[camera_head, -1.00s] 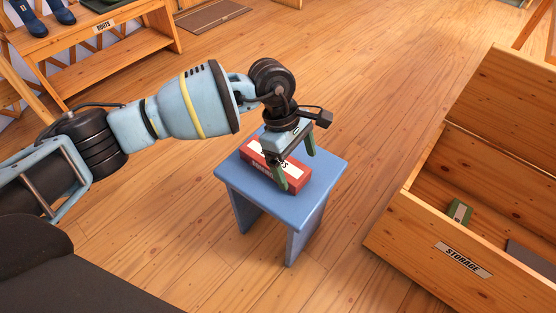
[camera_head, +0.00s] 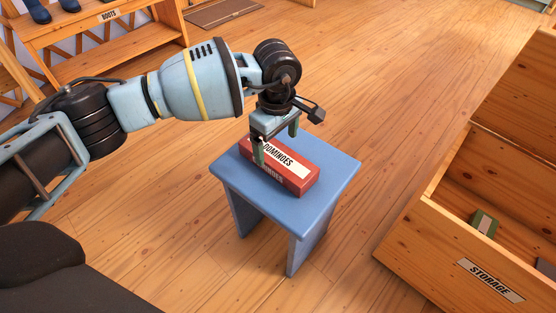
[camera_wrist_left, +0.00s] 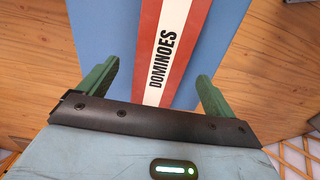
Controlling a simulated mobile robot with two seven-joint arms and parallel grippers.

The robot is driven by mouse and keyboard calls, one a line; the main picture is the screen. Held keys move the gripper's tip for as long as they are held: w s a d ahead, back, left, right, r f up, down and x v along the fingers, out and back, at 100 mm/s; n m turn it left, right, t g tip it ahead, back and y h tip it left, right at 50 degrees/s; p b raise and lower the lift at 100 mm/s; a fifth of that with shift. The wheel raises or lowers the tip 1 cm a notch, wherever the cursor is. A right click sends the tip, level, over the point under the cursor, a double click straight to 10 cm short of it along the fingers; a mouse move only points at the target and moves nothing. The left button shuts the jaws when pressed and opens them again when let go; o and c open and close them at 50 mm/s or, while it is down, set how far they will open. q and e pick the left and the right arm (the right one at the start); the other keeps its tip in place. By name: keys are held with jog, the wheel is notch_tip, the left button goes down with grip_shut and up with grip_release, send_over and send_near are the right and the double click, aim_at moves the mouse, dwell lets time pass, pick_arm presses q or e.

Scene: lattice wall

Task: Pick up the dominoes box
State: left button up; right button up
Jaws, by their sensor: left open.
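The red dominoes box (camera_head: 292,174), with a white label on top, lies flat on a small blue stool (camera_head: 328,190). My left gripper (camera_head: 277,145) is open above the left end of the box, its green fingers pointing down. In the left wrist view, the dominoes box (camera_wrist_left: 168,55) runs between the two open fingers of my left gripper (camera_wrist_left: 155,92), with a gap on each side. The stool top (camera_wrist_left: 212,40) shows around it. My right gripper is not in view.
A wooden storage box (camera_head: 440,240) with a raised lid stands at the right, a green item (camera_head: 484,222) inside. A wooden boots bench (camera_head: 125,40) is at the upper left, near a mat (camera_head: 222,12). The wooden floor around the stool is clear.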

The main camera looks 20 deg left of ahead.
aim_at(277, 154)
pick_arm(q)
jog(key=shift+f, duration=0.45)
notch_tip(277, 154, down, 5)
jog(key=shift+s+d+r+b, duration=0.1)
jog(key=shift+d+b, duration=0.05)
jog(key=shift+b, duration=1)
jog(key=shift+c, duration=0.4)
jog(key=c, duration=1.2)
jog(key=shift+r, duration=0.1)
